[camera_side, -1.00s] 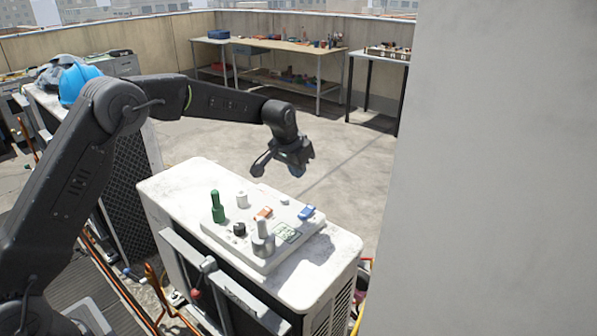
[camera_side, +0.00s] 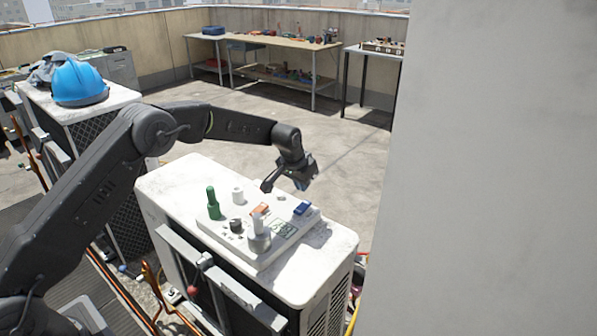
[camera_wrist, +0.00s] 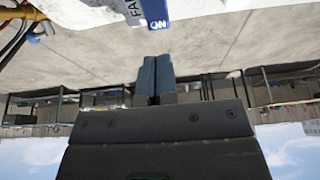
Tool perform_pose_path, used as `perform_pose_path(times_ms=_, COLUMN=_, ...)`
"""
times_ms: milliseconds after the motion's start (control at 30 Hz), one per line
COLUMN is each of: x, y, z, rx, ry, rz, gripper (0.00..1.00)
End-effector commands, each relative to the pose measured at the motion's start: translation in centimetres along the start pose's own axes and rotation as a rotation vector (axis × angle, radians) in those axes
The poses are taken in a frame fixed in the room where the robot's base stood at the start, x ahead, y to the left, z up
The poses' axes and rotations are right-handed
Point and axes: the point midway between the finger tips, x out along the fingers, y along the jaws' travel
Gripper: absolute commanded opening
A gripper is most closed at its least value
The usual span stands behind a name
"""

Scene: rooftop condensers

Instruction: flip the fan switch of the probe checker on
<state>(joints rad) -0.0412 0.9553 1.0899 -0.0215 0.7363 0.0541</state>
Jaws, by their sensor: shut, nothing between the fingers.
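The probe checker (camera_side: 262,248) is a white panel lying on a white condenser top. It has a blue switch (camera_side: 301,208) at its right end and an orange switch (camera_side: 259,209) near its middle. In the wrist view, the blue switch (camera_wrist: 155,12) shows at the top edge with "ON" on it, beside a label partly cut off, reading "FA". Which way the switch is tipped is unclear. My gripper (camera_side: 304,183) is just above and behind the blue switch, apart from it. In the wrist view, my gripper's fingers (camera_wrist: 155,76) are together and empty.
A green handle (camera_side: 213,204), a white knob, a black knob and a grey post (camera_side: 259,236) stand up from the checker. A second condenser with a blue helmet (camera_side: 80,83) is at left. A grey wall (camera_side: 500,150) fills the right. Workbenches (camera_side: 285,42) stand far back.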

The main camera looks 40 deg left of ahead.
Motion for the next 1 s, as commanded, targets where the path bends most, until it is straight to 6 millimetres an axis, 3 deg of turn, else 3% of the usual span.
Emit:
perform_pose_path(times_ms=100, x=2.4, y=0.0, z=0.2, rx=0.0, ry=-0.002, rz=0.001, gripper=0.0)
perform_pose_path(times_ms=300, x=4.5, y=0.0, z=0.6, rx=0.001, ry=0.001, rz=0.002, gripper=0.0)
perform_pose_path(times_ms=1000, x=6.2, y=0.0, z=0.6, rx=0.001, ry=-0.001, rz=0.0, gripper=0.0)
